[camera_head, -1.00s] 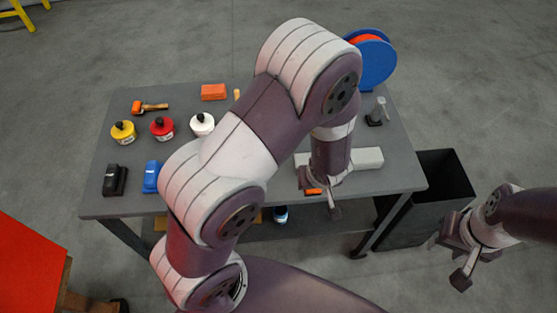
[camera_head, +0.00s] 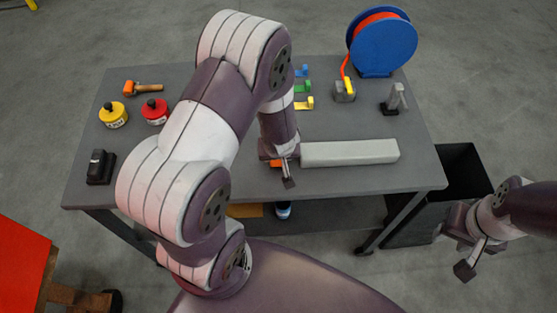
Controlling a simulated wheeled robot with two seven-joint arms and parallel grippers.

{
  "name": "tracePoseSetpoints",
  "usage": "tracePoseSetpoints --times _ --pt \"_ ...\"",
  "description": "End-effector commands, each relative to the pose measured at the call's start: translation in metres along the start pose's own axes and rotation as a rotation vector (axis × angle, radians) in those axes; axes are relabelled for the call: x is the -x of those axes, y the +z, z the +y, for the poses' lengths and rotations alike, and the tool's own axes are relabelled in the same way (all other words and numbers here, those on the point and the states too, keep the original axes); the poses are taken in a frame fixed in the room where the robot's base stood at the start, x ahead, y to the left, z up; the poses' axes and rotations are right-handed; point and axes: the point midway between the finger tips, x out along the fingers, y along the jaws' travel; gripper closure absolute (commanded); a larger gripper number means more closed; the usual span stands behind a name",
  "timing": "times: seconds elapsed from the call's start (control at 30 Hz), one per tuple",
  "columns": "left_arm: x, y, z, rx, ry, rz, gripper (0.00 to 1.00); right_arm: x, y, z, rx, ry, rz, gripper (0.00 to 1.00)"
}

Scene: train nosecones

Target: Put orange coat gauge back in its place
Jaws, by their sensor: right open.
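The orange coat gauge (camera_head: 276,163) shows only as a small orange patch at my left gripper (camera_head: 287,171). The rest of it is hidden behind the gripper and wrist. The gauge has moved along with this gripper, so the gripper appears shut on it, over the table's front half and just left of a long grey bar (camera_head: 350,152). A black gauge (camera_head: 100,167) stands at the table's front left. My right gripper (camera_head: 461,252) is open and empty, off the table's right side.
Yellow (camera_head: 113,116) and red (camera_head: 155,112) pots and an orange-headed tool (camera_head: 142,88) are at the left. A blue reel (camera_head: 382,42) and a grey stand (camera_head: 395,99) are at the right. A black bin (camera_head: 467,172) stands beside the table (camera_head: 415,172). My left arm hides the table's middle left.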

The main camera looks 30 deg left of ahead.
Motion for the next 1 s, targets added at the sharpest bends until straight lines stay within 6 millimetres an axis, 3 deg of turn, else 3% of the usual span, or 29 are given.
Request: tracePoseSetpoints --times 0.07,0.43,0.47,0.53,0.83,1.0 --pt "-0.012 0.004 0.000 -0.001 0.000 0.001 0.82 -0.007 0.001 0.000 0.000 0.000 0.000 0.57" --pt "-0.015 0.006 0.001 -0.001 0.000 0.002 0.82 -0.009 0.001 0.000 0.000 0.000 0.000 0.57" --pt "-0.015 0.006 0.001 -0.001 0.000 0.002 0.43 -0.009 0.001 0.000 0.000 0.000 0.000 0.57" --pt "-0.014 0.005 0.001 -0.001 0.000 0.001 0.21 -0.007 0.001 0.000 0.000 0.000 0.000 0.57" --pt "-0.012 0.005 0.001 -0.001 0.000 0.002 0.21 -0.006 0.001 0.000 0.000 0.000 0.000 0.57" --pt "0.012 0.003 0.001 -0.001 0.001 0.002 0.21 0.005 -0.001 0.000 0.000 0.000 0.000 0.57"
